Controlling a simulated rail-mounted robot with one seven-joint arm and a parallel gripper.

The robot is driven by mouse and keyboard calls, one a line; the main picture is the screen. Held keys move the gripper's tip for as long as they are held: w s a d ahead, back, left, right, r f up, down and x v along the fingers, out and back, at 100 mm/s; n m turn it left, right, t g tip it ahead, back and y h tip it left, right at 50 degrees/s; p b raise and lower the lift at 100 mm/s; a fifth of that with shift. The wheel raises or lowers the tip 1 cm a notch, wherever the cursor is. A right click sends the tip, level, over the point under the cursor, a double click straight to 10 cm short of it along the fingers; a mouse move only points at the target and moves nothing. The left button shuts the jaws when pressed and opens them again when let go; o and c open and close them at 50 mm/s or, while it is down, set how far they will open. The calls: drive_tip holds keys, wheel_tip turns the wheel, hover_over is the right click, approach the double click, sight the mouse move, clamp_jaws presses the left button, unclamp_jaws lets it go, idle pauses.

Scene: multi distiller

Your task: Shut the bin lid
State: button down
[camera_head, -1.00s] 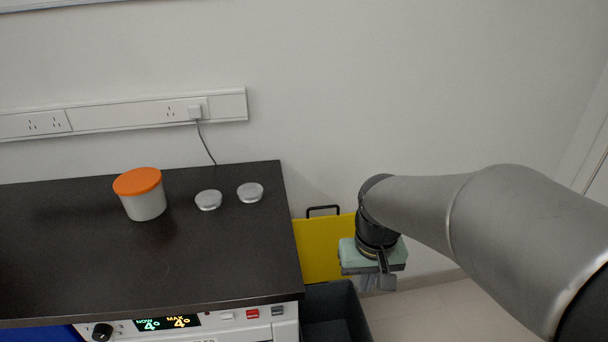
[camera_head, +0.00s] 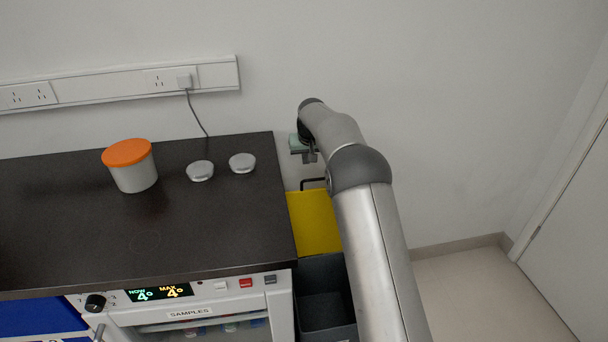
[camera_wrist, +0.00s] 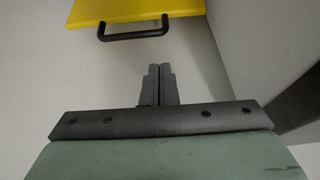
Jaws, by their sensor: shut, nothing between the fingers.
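The bin (camera_head: 326,300) is a dark open-topped box on the floor, right of the counter. Its yellow lid (camera_head: 314,222) stands raised at the back, with a black handle (camera_head: 313,184) on its upper edge. In the wrist view the lid (camera_wrist: 130,10) and its handle (camera_wrist: 134,34) show at the top. My gripper (camera_head: 310,157) is above and behind the handle, near the wall. In the wrist view my gripper's fingers (camera_wrist: 159,70) are together and empty, apart from the handle. My arm hides part of the bin's right side.
A dark counter (camera_head: 150,240) stands left of the bin, with an orange-lidded container (camera_head: 131,165) and two small silver-white caps (camera_head: 200,171) on it. A white wall (camera_head: 430,100) is behind. The floor (camera_head: 480,300) on the right is clear.

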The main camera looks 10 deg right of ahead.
drive_tip(key=x, duration=1)
drive_tip(key=shift+w, duration=0.15)
drive_tip(key=shift+a+f, duration=0.1)
